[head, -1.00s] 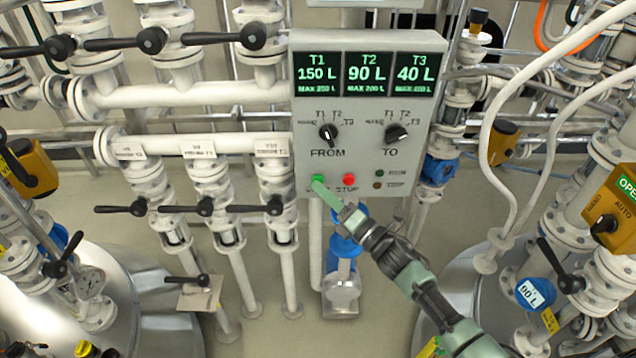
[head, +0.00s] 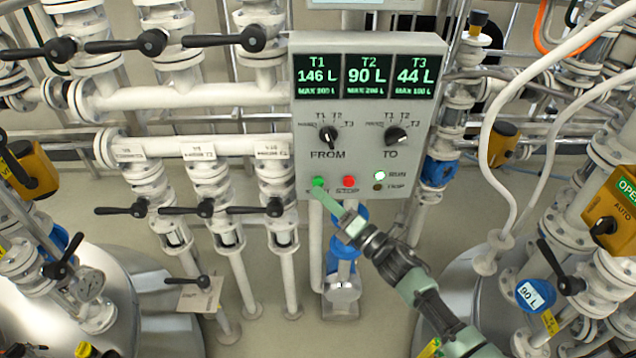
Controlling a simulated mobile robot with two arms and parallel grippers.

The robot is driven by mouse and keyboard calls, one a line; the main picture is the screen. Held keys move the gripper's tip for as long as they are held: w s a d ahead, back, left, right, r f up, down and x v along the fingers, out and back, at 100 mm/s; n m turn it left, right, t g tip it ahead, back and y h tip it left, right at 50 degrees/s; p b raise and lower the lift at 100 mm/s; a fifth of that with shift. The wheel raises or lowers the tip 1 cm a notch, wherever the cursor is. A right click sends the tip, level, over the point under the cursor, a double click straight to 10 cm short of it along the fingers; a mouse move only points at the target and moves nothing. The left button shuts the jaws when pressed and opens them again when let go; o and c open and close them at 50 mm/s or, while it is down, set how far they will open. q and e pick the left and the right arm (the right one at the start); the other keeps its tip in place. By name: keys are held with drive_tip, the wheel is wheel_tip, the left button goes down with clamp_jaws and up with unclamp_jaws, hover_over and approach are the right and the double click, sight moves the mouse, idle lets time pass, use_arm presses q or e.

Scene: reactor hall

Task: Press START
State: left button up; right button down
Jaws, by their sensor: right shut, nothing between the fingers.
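The grey control panel (head: 430,118) stands upright in the upper middle of the head view. Its green START button (head: 318,182) is at the lower left, beside the red STOP button (head: 348,182). My right gripper (head: 322,190) is shut and empty. Its green fingertips are at the lower edge of the START button and partly cover its label; I cannot tell whether they touch it. The RUN lamp (head: 379,175) is lit white-green and the TRIP lamp (head: 378,187) is dark. The displays read T1 146 L, T2 90 L, T3 44 L. My left gripper is out of view.
The FROM knob (head: 328,136) and TO knob (head: 396,136) sit above the buttons. White pipes with black-handled valves (head: 128,210) fill the left. A white hose (head: 497,130) curves down at the right, near an orange AUTO box (head: 612,212).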

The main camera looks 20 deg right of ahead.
drive_tip(key=shift+s, duration=0.1)
drive_tip(key=s, duration=0.1)
drive_tip(key=s+a+p, duration=0.1)
drive_tip(key=s, duration=0.3)
drive_tip(key=shift+a, duration=0.25)
drive_tip(key=shift+w, duration=0.1)
idle(0.5)
